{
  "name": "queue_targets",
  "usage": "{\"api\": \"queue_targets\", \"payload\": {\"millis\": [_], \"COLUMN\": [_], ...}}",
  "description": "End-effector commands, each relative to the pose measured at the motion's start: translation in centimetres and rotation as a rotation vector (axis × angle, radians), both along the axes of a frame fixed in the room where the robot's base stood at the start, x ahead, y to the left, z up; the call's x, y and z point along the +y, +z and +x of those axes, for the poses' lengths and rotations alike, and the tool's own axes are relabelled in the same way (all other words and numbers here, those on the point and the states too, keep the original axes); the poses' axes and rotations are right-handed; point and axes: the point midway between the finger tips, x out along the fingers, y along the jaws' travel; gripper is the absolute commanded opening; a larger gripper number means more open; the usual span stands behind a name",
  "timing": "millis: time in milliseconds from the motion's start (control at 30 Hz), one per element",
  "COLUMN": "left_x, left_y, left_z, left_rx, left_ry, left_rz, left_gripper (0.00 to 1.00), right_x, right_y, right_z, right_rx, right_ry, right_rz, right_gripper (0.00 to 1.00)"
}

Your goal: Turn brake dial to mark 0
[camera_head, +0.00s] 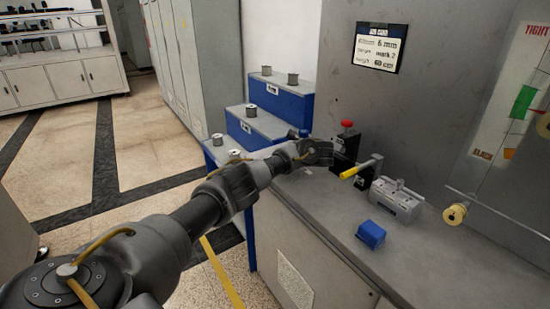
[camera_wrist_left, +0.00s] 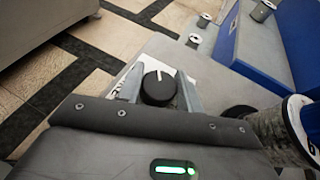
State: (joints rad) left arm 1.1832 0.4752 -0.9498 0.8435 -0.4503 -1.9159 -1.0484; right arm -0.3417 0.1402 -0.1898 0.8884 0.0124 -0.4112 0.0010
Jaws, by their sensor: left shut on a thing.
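The brake dial (camera_wrist_left: 157,88) is a black round knob with a white pointer line, seen in the left wrist view. Its line points away from the gripper body, toward the top of the picture. A white plate shows beside it, but no scale marks can be read. My left gripper (camera_wrist_left: 158,92) is shut on the dial, one finger on each side. In the head view the left gripper (camera_head: 320,153) is at the left end of the grey bench, and the dial is hidden there. My right gripper is not in view.
On the bench (camera_head: 335,225) are a red-topped black unit (camera_head: 346,142), a yellow-ended rod (camera_head: 357,170), a grey metal block (camera_head: 397,200) and a blue block (camera_head: 371,234). Blue steps (camera_head: 280,97) with spools stand behind. A sign (camera_head: 378,48) hangs on the grey panel.

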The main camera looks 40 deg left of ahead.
Motion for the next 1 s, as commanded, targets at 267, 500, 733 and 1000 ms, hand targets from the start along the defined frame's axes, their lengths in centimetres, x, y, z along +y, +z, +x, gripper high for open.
{"api": "queue_targets", "payload": {"millis": [267,500,733,1000], "left_x": [0.00,0.07,0.08,0.06], "left_y": [-0.08,-0.08,-0.09,-0.07], "left_z": [-0.01,-0.05,-0.05,-0.01], "left_rx": [0.000,0.000,-0.001,-0.001], "left_ry": [0.089,0.109,0.110,0.108], "left_rz": [0.000,0.000,-0.001,-0.001], "left_gripper": [0.13,0.13,0.13,0.57], "right_x": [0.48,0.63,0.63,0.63], "right_y": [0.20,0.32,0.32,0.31], "right_z": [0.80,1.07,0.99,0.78], "right_rx": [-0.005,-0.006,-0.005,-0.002], "right_ry": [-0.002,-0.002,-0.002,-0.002], "right_rz": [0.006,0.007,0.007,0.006], "right_gripper": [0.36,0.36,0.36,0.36]}}
